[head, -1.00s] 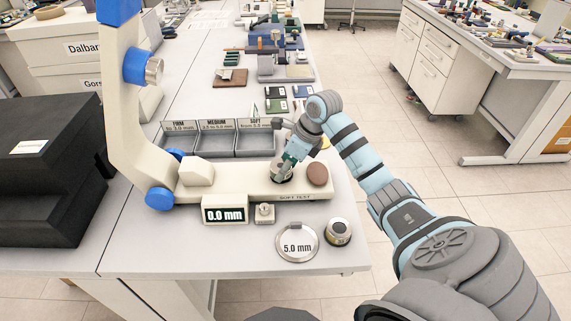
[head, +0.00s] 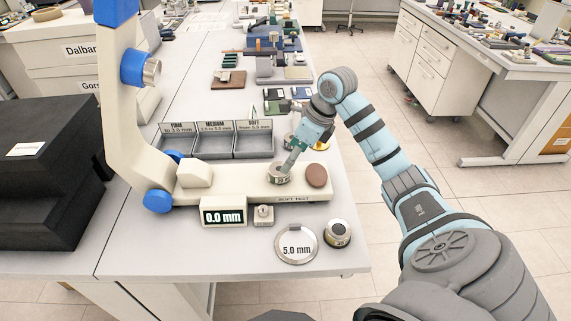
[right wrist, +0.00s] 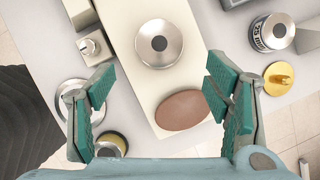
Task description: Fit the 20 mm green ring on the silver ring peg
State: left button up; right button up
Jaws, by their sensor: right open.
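I cannot make out a green ring in any view, nor tell which piece is the silver ring peg. A round silver piece with a dark centre (right wrist: 159,43) sits on the cream base of the tester (right wrist: 172,78); the head view also shows this silver piece (head: 279,174), partly behind my right gripper (head: 291,163). In the right wrist view my right gripper (right wrist: 160,90) is open and empty, its two teal-padded fingers wide apart above the base. My left gripper is not in view.
A brown oval pad (right wrist: 183,109) lies on the base. A gold disc (right wrist: 279,78) and a silver "25 mm" piece (right wrist: 272,32) stand beyond it. A "5.0 mm" disc (head: 297,243) and a round silver piece (head: 338,233) are near the front edge. Grey bins (head: 215,144) stand behind.

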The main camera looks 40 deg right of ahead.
jog(key=v, duration=0.5)
jog(key=shift+s+r, duration=0.15)
